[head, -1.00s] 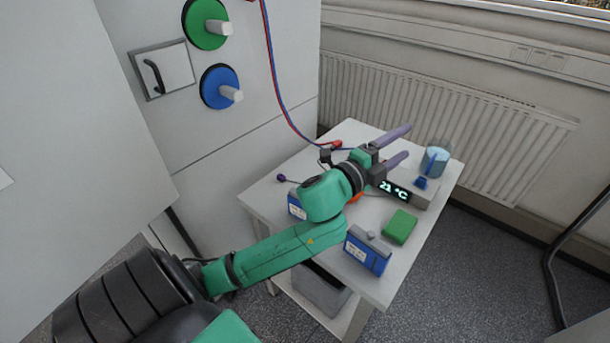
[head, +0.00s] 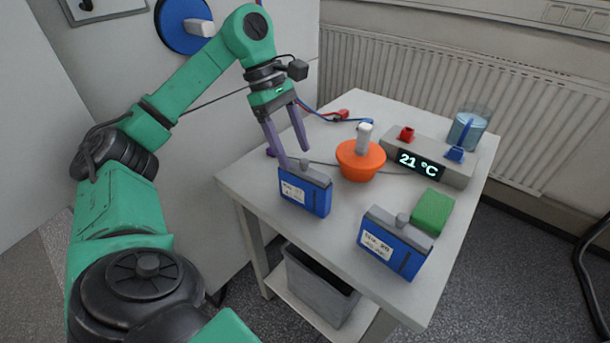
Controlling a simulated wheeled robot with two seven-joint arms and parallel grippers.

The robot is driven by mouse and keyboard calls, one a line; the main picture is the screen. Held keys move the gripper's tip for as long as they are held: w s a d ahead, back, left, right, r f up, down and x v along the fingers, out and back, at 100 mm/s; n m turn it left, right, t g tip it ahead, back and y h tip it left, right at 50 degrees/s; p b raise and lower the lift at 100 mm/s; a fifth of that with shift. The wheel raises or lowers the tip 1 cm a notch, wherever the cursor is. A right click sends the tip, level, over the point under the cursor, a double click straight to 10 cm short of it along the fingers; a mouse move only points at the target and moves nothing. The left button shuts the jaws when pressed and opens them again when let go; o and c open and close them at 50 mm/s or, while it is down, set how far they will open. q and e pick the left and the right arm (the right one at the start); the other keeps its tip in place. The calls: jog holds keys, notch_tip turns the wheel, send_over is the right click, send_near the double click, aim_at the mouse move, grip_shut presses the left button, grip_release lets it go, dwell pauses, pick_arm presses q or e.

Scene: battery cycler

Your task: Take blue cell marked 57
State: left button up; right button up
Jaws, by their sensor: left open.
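Two blue cells with white labels stand on the white table. The left blue cell (head: 314,197) is near the table's left edge, and the right blue cell (head: 408,262) is near the front. The label writing is too small to read surely, so I cannot tell which is 57. My left gripper (head: 294,158) is open, fingers pointing down, with its tips just above and behind the left cell's top. One fingertip overlaps that cell's top edge in the picture; I cannot tell whether they touch. My right gripper is not in view.
An orange round piece with a white handle (head: 360,165) stands mid-table. Behind it are a grey box (head: 459,175) reading 21 °C with red and blue plugs, and a beaker (head: 470,126). A green block (head: 433,211) lies beside the right cell. A grey bin (head: 318,285) sits below.

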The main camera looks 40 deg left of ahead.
aim_at(300, 167)
pick_arm(q)
jog(key=x, duration=0.8)
jog(key=shift+s+b, duration=0.1)
jog(key=shift+b, duration=0.3)
jog(key=shift+r, duration=0.1)
grip_shut()
jog(key=shift+r, duration=0.1)
dwell(0.5)
